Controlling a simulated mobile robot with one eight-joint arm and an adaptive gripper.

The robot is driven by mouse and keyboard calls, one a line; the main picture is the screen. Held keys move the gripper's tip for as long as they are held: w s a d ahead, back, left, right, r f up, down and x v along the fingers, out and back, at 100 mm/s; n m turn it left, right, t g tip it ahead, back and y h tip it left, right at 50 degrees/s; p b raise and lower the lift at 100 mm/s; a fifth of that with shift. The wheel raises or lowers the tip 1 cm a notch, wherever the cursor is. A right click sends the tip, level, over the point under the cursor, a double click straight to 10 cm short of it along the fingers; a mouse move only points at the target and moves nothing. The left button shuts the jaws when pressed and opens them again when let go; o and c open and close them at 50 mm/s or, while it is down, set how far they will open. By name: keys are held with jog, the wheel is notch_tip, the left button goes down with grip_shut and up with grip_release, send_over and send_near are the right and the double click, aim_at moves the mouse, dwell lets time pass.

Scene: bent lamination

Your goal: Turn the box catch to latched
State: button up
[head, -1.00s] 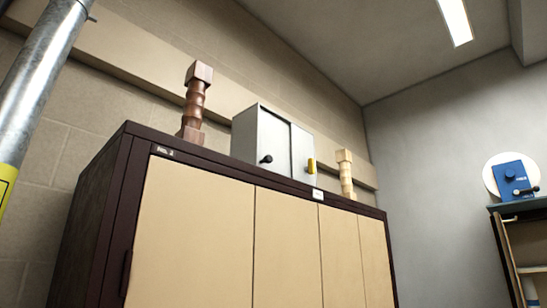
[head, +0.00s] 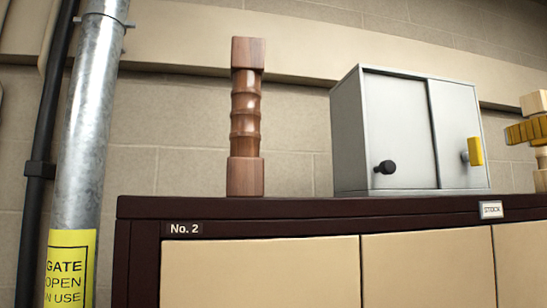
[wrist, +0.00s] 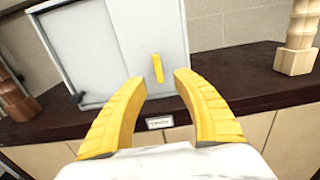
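The grey metal box (head: 398,130) stands on top of the dark cabinet. A yellow catch (head: 474,151) is on its right front panel, with its long side near upright. The same catch shows in the wrist view (wrist: 157,68), just beyond my fingertips and roughly between them. A black knob (head: 385,167) sits on the box's left panel. My gripper (wrist: 160,82) is open and empty, its two yellow fingers apart and pointing at the box front. In the head view only a ribbed yellow finger part shows at the right edge.
A turned brown wooden post (head: 246,118) stands left of the box. A pale wooden post (wrist: 298,40) stands to its right. The cabinet top (wrist: 245,80) is bare in front of the box. A galvanized pipe (head: 88,130) rises at far left.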

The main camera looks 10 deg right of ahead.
aim_at(480, 147)
jog(key=w, duration=0.3)
jog(key=w+p, duration=0.1)
jog(key=w, duration=0.2)
jog(key=w+a, duration=0.1)
jog(key=w, duration=0.1)
jog(key=shift+w+f+p, duration=0.1)
jog(key=shift+w+p, duration=0.3)
jog(key=shift+w+a, duration=0.2)
jog(key=shift+w, duration=0.2)
jog(key=shift+w+d, duration=0.1)
grip_shut()
